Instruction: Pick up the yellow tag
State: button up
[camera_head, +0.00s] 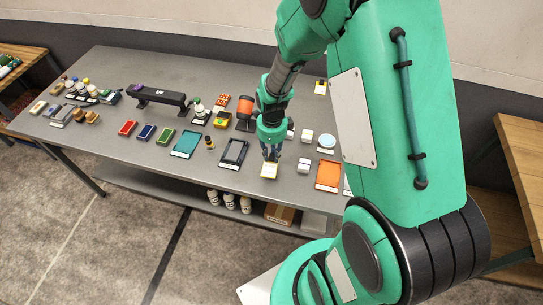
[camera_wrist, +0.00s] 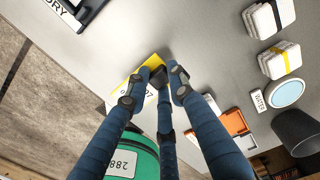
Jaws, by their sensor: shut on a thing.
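The yellow tag (camera_head: 269,171) is near the front edge of the grey table, between the dark tray and the orange tray. It has a pale lower part. In the wrist view the tag (camera_wrist: 133,86) shows yellow along its upper side, with a white printed part below. My gripper (camera_head: 271,155) points down at the tag from above. In the wrist view my gripper (camera_wrist: 157,82) has its three blue fingers drawn together over the tag's edge, shut on it. The fingertips hide part of the tag. I cannot tell whether it is clear of the table.
The dark tray (camera_head: 233,153) lies left of the tag, and the orange tray (camera_head: 328,176) lies right. A light blue disc (camera_head: 327,141) lies farther back. The table's front edge is near.

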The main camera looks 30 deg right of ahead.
jog(key=s+a, duration=0.1)
jog(key=s, duration=0.4)
jog(key=s+a+p, duration=0.1)
jog(key=s, duration=0.4)
jog(key=s+a+r, duration=0.1)
jog(key=s, duration=0.4)
jog(key=shift+s+a+p, duration=0.15)
jog(key=shift+p, duration=0.25)
jog(key=shift+r, duration=0.1)
notch_tip(320, 180, up, 10)
jog(key=w+d+r+m+p, duration=0.1)
jog(key=w+d+r, duration=0.15)
jog(key=w, duration=0.55)
jog(key=w+d+r+p, duration=0.1)
jog(key=w+d+r, duration=0.15)
jog(key=w, duration=0.55)
jog(key=w+d+f+m+p, duration=0.15)
jog(key=w+d, duration=0.25)
jog(key=w, duration=0.7)
jog(key=w+d+f+m+p, duration=0.15)
jog(key=w+d, duration=0.25)
jog(key=w, duration=0.8)
jog(key=w+d+f+m+p, duration=0.1)
jog(key=w+d+p, duration=0.3)
jog(key=w, duration=0.7)
notch_tip(320, 180, down, 6)
jog(key=w+d+b, duration=0.1)
jog(key=shift+w+d, duration=0.15)
jog(key=shift+d, duration=0.1)
